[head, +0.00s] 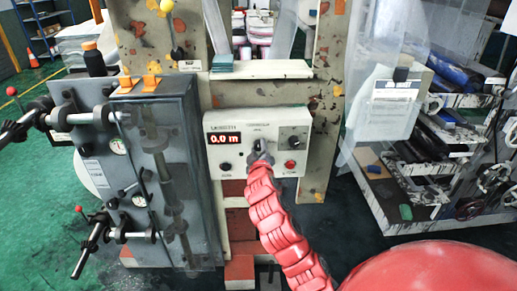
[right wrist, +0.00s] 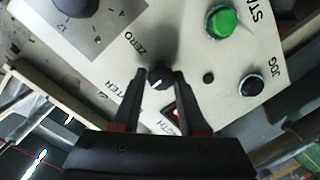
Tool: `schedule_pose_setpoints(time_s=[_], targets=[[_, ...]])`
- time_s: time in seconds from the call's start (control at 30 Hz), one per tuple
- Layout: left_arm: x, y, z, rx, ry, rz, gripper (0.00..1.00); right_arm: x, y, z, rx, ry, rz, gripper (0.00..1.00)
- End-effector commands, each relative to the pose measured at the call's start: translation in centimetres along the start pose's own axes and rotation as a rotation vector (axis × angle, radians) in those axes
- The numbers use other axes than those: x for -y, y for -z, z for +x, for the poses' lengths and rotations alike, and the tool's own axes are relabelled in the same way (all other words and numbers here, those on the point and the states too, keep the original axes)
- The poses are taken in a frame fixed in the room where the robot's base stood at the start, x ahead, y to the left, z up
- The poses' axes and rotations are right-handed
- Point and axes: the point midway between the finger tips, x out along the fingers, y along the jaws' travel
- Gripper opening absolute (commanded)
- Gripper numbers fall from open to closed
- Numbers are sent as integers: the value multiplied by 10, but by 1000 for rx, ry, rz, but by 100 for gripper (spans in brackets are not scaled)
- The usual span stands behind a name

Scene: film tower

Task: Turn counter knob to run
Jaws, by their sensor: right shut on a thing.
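The counter box (head: 255,120) is a pale panel on the machine's front, with a red display (head: 223,139) reading 0.0 m. My right gripper (head: 261,158) is at the panel's lower middle and hides the counter knob in the head view. In the right wrist view the counter knob (right wrist: 158,75) is a small round black knob with a white pointer line. My right gripper's fingertips (right wrist: 160,80) are shut on it from both sides. The label ZERO is printed beside it. The other mode labels are partly hidden. My left gripper is out of view.
A green button (right wrist: 222,20) and a black JOG button (right wrist: 252,85) sit near the knob. A large dial (head: 293,142) and red button (head: 290,164) are on the panel's right. A grey box (head: 180,110) with levers stands left.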

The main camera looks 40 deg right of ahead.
Motion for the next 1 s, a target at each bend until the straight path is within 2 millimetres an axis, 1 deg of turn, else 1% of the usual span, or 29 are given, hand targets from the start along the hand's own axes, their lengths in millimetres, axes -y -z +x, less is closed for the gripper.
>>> schedule_pose_setpoints(time_s=[0.37,0.4,0.57,0.87,1.0], targets=[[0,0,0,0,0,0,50,0,0,0,1,0,-7,0],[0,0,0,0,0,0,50,0,0,0,1,0,-6,43],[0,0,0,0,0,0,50,0,0,0,1,0,-6,72],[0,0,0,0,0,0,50,0,0,0,0,0,-5,72],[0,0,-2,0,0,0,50,1,-1,-8,-1,0,-6,72]])
